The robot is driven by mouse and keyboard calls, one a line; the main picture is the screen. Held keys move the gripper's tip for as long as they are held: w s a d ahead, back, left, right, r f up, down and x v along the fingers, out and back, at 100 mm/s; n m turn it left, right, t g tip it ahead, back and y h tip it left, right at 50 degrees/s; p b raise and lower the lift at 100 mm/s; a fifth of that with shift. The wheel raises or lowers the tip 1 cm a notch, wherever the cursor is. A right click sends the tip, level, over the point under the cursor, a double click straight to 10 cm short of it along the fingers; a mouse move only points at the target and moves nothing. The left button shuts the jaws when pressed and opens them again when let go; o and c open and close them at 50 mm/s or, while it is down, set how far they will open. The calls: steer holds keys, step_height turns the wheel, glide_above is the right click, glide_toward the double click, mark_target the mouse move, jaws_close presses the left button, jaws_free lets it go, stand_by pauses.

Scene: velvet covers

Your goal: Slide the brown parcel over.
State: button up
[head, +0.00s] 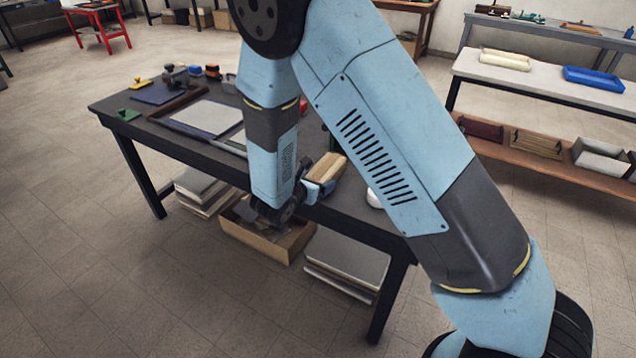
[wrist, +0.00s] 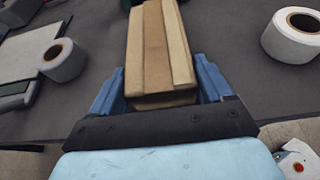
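The brown parcel (head: 328,167) is a long, tan, striped block lying on the dark table near its front edge. In the wrist view the parcel (wrist: 158,45) points away from me, its near end between my two blue fingers. My gripper (head: 306,192) is low at the parcel's near end. In the wrist view the fingers of my gripper (wrist: 160,85) stand apart, one on each side of the parcel and very close to it. I cannot tell whether they press on it.
A grey-white panel (head: 207,117) lies further left. A cardboard box (head: 262,240) is under the table. My arm hides part of the tabletop.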

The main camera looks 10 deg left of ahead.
steer(key=o, duration=0.4)
steer(key=shift+d, duration=0.2)
steer(key=shift+c, duration=0.2)
steer(key=v, duration=1.3)
steer(key=shift+s+a, duration=0.2)
steer(key=shift+s, duration=0.1)
steer(key=shift+r, duration=0.1)
steer(key=d+r+m+g+h, duration=0.1)
steer(key=d+r+m+g, duration=0.3)
steer(key=d+r+m, duration=0.6)
steer(key=d+r+m+g+h, duration=0.1)
steer(key=d+r+m+g, duration=0.4)
steer(key=d, duration=0.9)
steer(key=s+d+r+m+t+y, duration=0.2)
steer(key=s+d+r+m+y, duration=0.5)
steer(key=s+d+r+m, duration=0.5)
steer(key=s+r+m, duration=0.1)
steer(key=m, duration=0.3)
steer(key=shift+s+d+r, duration=0.2)
steer(key=shift+s+r, duration=0.1)
steer(key=shift+r, duration=0.1)
